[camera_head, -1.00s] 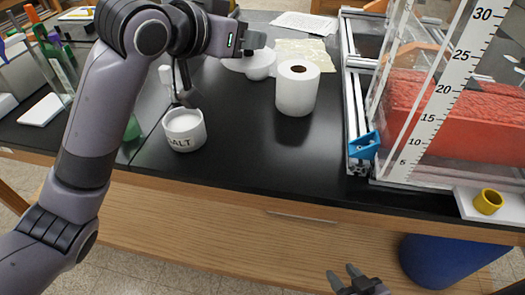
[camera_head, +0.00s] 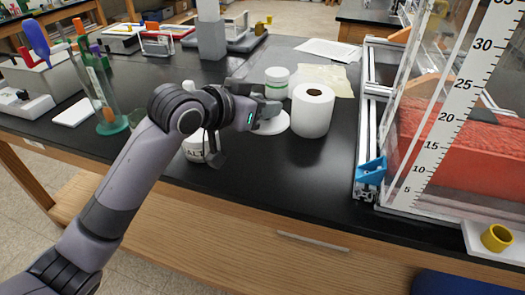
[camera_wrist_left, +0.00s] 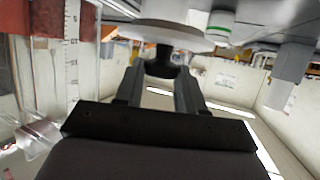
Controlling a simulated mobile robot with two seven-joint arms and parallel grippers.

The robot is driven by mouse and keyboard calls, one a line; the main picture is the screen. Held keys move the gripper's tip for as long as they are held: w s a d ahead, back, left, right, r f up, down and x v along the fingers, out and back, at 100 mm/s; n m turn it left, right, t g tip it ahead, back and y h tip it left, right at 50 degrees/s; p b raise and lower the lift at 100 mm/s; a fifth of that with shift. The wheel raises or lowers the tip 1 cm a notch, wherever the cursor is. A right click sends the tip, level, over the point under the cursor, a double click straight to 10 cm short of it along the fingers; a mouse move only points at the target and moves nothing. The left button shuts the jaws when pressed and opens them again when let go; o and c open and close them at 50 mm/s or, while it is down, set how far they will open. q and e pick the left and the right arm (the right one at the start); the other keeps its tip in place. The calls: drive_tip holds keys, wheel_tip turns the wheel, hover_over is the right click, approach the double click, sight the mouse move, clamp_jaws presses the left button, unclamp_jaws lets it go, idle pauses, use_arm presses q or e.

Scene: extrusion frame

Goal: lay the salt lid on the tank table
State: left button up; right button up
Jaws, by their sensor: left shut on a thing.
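The salt lid (camera_head: 272,124) is a flat white disc between the salt jar and the paper roll. The wrist view shows the lid (camera_wrist_left: 172,34) with a dark knob (camera_wrist_left: 166,68) between my fingers. My left gripper (camera_head: 268,109) is shut on that knob, directly over the lid. The lid is low over the black tank table (camera_head: 265,170); I cannot tell whether it touches. The salt jar (camera_head: 194,150), lettered in black, stands on the table, partly hidden by my left wrist. My right gripper is out of view.
A white paper roll (camera_head: 312,110) stands close right of the lid. A green-banded white jar (camera_head: 276,83) is just behind it. The clear tank (camera_head: 440,120), with a metal frame and blue clamp (camera_head: 371,171), stands at right. The table's front middle is clear.

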use_arm(q)
wheel_tip(320, 180, down, 12)
drive_tip(key=shift+r, duration=0.25)
drive_tip(key=shift+f, duration=0.1)
drive_tip(key=o, duration=1)
drive_tip(key=shift+o, duration=0.2)
drive_tip(key=v, duration=1.2)
